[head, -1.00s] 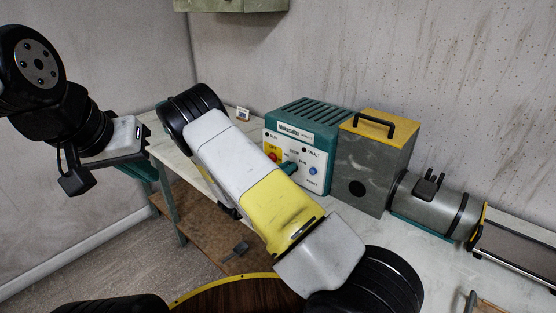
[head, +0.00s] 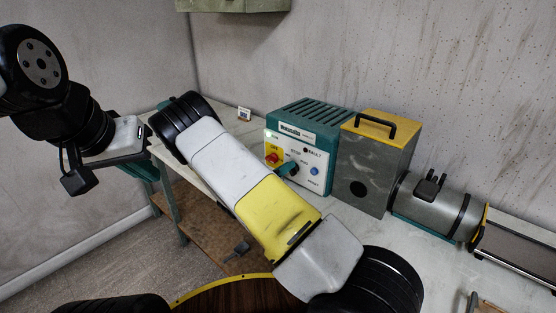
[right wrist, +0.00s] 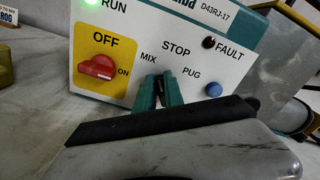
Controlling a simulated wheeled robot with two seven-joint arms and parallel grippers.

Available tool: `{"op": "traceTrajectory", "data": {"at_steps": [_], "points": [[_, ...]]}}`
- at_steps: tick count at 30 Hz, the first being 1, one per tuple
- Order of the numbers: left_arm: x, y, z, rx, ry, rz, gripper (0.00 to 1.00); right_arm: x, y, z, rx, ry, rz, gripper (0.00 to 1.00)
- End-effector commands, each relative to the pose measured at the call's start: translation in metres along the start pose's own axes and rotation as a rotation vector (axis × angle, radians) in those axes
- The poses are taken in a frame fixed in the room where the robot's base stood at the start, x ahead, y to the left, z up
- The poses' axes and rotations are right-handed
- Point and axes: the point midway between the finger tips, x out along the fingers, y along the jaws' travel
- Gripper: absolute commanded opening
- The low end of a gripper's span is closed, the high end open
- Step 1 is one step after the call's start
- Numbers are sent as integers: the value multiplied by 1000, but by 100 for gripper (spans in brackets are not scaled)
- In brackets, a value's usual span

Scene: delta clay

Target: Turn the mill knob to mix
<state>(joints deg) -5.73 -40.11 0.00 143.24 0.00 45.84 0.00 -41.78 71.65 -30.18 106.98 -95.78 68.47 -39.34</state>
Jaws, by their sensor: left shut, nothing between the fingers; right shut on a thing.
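The mill's control box (head: 300,118) has a white front panel and stands on the bench; its panel fills much of the right wrist view (right wrist: 200,40). My right gripper (right wrist: 161,92) has teal fingertips shut on the small dark mill knob (right wrist: 160,84), between the MIX, STOP and PUG labels. The fingers cover most of the knob, so its exact pointing is hard to tell. The green RUN lamp (right wrist: 91,2) is lit; the FAULT lamp (right wrist: 208,43) is dark. My left gripper (head: 146,131) is shut and empty, far left of the box.
A grey housing with a yellow top and black handle (head: 372,130) stands right of the control box. A grey barrel (head: 428,208) and a yellow-edged conveyor-like unit (head: 515,245) follow further right. A small card (head: 243,114) stands on the bench left of the box.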

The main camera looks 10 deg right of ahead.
Motion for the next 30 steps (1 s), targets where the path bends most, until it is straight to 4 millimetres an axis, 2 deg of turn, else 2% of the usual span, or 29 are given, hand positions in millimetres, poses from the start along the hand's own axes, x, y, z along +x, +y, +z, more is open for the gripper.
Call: {"op": "traceTrajectory", "data": {"at_steps": [9,24,25,28,30], "points": [[0,0,0,0,0,0,0,0,3,1,-118,-2,1,0],[0,0,0,0,0,0,0,0,3,1,-140,-2,1,0],[0,0,0,0,0,0,0,0,3,1,-140,-2,1,15],[0,0,0,0,0,0,0,0,3,1,-139,-2,1,34],[0,0,0,0,0,0,0,0,3,1,-139,-2,1,35]]}}
